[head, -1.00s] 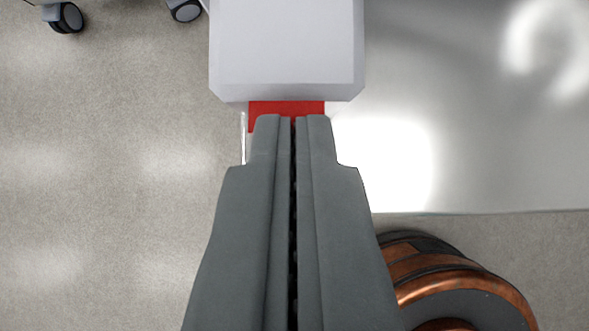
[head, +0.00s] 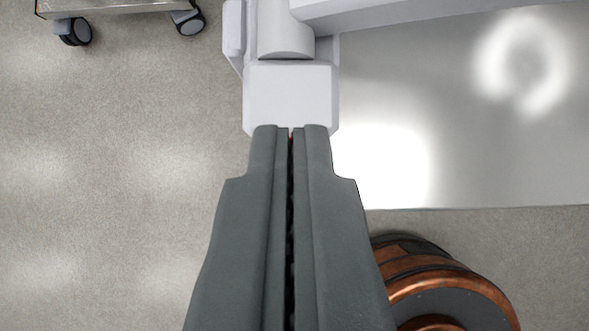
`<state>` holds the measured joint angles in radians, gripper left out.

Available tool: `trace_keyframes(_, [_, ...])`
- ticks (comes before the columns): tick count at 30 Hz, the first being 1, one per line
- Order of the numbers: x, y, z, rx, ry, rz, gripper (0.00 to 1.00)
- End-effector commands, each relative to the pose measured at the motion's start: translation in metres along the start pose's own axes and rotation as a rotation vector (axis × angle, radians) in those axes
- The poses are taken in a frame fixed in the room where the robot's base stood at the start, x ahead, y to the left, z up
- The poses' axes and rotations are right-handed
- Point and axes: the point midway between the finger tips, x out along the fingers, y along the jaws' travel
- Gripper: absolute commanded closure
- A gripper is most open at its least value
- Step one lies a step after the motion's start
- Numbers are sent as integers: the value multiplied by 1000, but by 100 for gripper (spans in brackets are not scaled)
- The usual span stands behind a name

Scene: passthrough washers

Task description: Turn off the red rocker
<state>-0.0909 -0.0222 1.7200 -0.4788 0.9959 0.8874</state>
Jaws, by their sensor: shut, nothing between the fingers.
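My gripper (head: 290,130) is shut and empty, its two grey fingers pressed together and pointing up the picture. The fingertips are at the lower edge of a white housing (head: 290,92), overlapping it in the picture. Only a tiny red sliver, likely the red rocker (head: 291,136), shows in the slit between the fingertips. The rest of the rocker is hidden behind the fingers, so I cannot tell its position or whether the tips touch it.
A white arm-like bar (head: 400,16) runs right from the top of the housing. A shiny metal surface (head: 470,140) fills the right side. A cart on casters (head: 74,32) stands at the top left. The grey floor (head: 110,190) on the left is clear.

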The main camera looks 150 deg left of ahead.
Motion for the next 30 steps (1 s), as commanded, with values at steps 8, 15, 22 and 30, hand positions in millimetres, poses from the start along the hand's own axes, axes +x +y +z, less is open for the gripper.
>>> trace_keyframes(8, [-55,-1,-1,0,2,-3,100])
trace_keyframes(15, [-80,0,-2,0,2,-3,100])
trace_keyframes(22, [-84,0,-2,0,1,-2,100])
trace_keyframes(30, [-85,-3,-1,0,0,-2,100])
